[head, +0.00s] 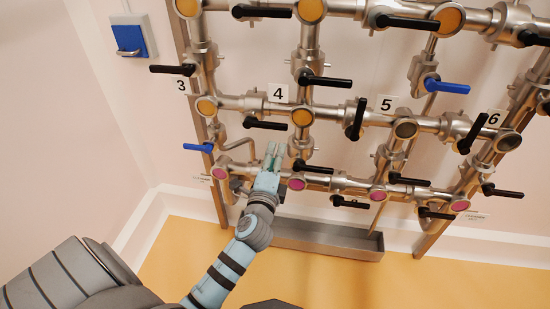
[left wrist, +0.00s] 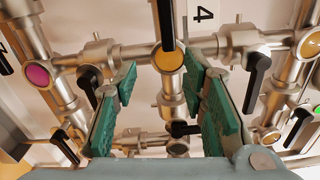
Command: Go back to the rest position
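My left arm reaches up from the bottom of the head view to the pipework. My left gripper (head: 274,152) is in front of the lower pipe row, below the number 4 label (head: 278,93). In the left wrist view its two green-padded fingers (left wrist: 164,85) stand well apart, with nothing held between them. A steel pipe with a yellow disc (left wrist: 168,58) shows behind the gap. I cannot tell whether the fingers touch any pipe or handle. My right gripper is not in view.
Steel pipes with black valve handles (head: 265,124) and blue handles (head: 447,86) surround the gripper. A grey metal trough (head: 325,241) lies below on the yellow floor (head: 430,284). A blue wall box (head: 131,39) hangs upper left. The left wall side is clear.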

